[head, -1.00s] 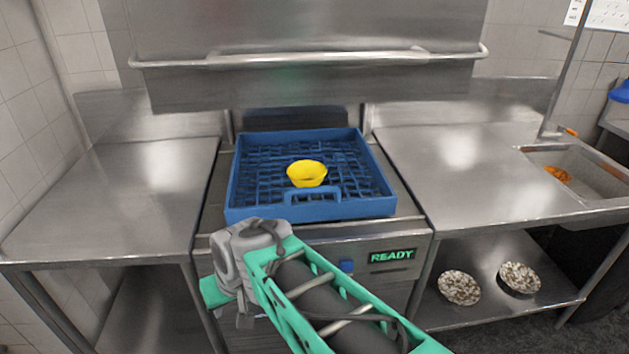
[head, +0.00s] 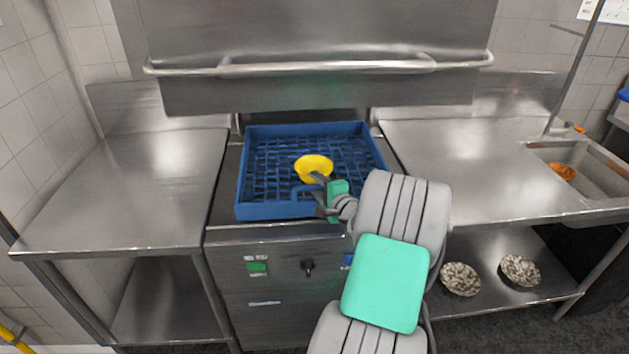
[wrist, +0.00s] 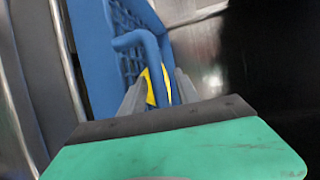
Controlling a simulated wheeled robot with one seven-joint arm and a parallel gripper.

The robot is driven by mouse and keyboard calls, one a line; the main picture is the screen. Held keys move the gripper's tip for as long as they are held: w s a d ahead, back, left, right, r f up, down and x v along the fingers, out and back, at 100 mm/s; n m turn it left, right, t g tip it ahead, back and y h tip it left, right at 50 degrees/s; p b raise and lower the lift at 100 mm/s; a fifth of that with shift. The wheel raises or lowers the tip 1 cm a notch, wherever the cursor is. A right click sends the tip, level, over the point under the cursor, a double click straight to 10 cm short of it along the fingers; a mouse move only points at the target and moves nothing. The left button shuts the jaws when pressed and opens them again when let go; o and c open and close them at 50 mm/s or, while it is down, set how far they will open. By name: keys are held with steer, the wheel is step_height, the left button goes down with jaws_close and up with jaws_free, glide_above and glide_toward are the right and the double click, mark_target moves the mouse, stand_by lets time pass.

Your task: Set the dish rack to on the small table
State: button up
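The blue dish rack (head: 246,172) sits on the middle steel unit under the raised hood, with a yellow bowl (head: 311,165) inside it. Its front handle (head: 304,191) faces me. My gripper (head: 320,195) is at the rack's front, right beside the handle, with its fingers apart. In the wrist view the rack's handle (wrist: 150,42) shows just ahead of and between the open fingertips (wrist: 160,92), with a strip of yellow behind it. I cannot tell whether the fingers touch the handle. My arm covers part of the unit's front and the rack's front right corner.
A bare steel table (head: 130,185) stands left of the unit. A steel counter (head: 460,165) on the right is clear up to a sink (head: 590,175) holding something orange. Two speckled bowls sit on the shelf below. The hood bar (head: 320,66) crosses above the rack.

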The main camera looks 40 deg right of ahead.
steer(key=shift+w+d+f, duration=0.15)
steer(key=shift+w, duration=0.55)
steer(key=shift+c, duration=0.5)
jaws_close()
stand_by(0.4)
